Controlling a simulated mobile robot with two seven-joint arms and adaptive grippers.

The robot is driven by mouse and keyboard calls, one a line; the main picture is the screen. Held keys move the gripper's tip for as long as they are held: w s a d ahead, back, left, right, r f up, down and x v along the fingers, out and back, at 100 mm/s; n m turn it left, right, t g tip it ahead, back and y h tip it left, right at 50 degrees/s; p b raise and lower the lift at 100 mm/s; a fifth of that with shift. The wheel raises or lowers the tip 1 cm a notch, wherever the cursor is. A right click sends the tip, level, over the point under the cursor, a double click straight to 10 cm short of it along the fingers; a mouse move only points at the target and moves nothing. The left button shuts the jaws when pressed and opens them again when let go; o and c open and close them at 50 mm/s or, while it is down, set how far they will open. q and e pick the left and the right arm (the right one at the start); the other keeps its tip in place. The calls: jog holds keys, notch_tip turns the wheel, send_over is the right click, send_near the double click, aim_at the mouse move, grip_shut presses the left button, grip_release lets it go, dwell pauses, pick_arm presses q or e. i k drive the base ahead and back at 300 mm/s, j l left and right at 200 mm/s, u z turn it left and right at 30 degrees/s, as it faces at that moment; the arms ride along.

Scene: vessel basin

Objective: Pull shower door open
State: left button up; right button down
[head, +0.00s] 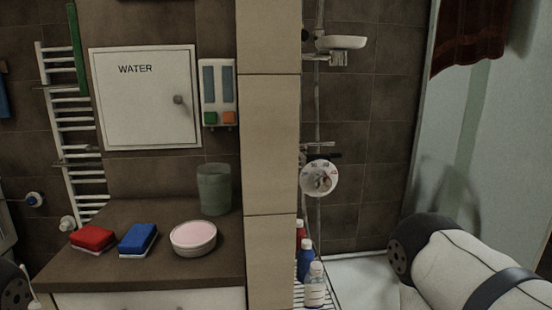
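A pale, greenish glass panel with a light metal edge, apparently the shower door (490,130), fills the right side of the head view. A dark red towel (470,35) hangs across its top. I cannot make out a door handle. A white link of my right arm with a dark joint crosses the lower right corner in front of the panel and hides its lower part. Neither of my grippers shows; only a dark piece, probably of my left arm, is at the lower left edge.
A tiled wall end (270,150) separates the shower from the counter (130,235). On the counter are a red sponge (92,238), a blue sponge (138,239), a pink-topped bowl (194,237) and a cup (214,188). Bottles (315,286) stand on a rack near the white shower tray (355,275).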

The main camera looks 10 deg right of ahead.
aim_at(499, 192)
jog(key=z, duration=2)
